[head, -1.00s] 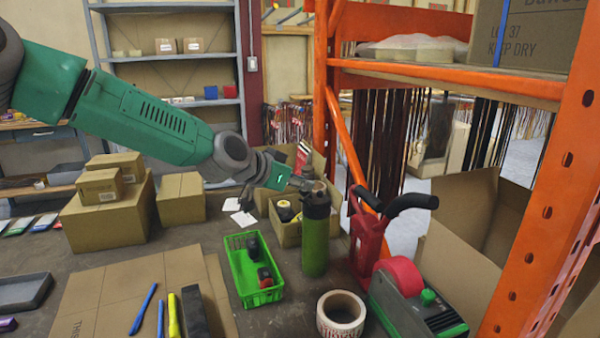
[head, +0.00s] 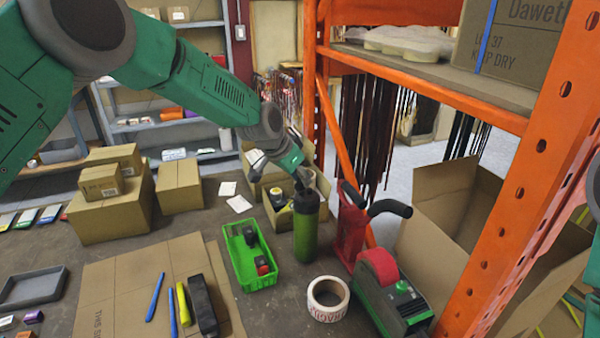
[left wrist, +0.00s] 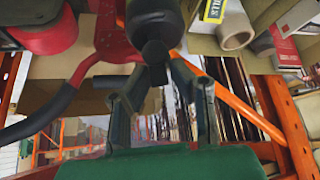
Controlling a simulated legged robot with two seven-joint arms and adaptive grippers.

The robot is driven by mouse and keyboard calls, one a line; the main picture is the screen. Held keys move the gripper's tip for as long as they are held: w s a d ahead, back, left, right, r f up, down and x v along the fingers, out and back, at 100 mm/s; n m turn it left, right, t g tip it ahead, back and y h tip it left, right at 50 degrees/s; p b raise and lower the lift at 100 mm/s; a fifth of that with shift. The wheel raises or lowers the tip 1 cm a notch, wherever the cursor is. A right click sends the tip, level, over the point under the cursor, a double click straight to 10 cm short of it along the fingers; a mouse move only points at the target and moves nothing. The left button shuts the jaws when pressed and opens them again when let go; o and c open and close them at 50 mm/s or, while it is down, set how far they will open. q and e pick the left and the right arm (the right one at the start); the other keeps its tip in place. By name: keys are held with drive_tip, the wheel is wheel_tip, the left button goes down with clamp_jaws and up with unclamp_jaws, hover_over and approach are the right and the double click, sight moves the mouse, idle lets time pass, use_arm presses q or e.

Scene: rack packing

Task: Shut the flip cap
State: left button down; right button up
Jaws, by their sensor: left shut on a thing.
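A green bottle (head: 305,238) with a black top (head: 306,204) stands upright on the table in the head view. My left gripper (head: 303,184) is right at the bottle's top, reaching down from the upper left. In the left wrist view, a dark rounded part, the flip cap (left wrist: 154,32), sits at the tips of my left gripper (left wrist: 156,68), and the fingers are shut on it. The fingers hide much of the cap, so its exact angle cannot be told. My right gripper is not in view.
A green crate (head: 232,262) stands left of the bottle, and a tape roll (head: 328,312) lies in front. A red and green tape dispenser (head: 385,290) is close on the right. An orange rack (head: 545,170) and an open carton (head: 435,262) stand farther right.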

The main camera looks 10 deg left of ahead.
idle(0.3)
use_arm(q)
drive_tip(key=c, duration=1.5)
unclamp_jaws()
drive_tip(key=shift+c, duration=0.2)
drive_tip(key=v, duration=1.1)
drive_tip(key=shift+a+r, duration=0.2)
drive_tip(key=shift+r, duration=0.1)
drive_tip(key=shift+s, duration=0.1)
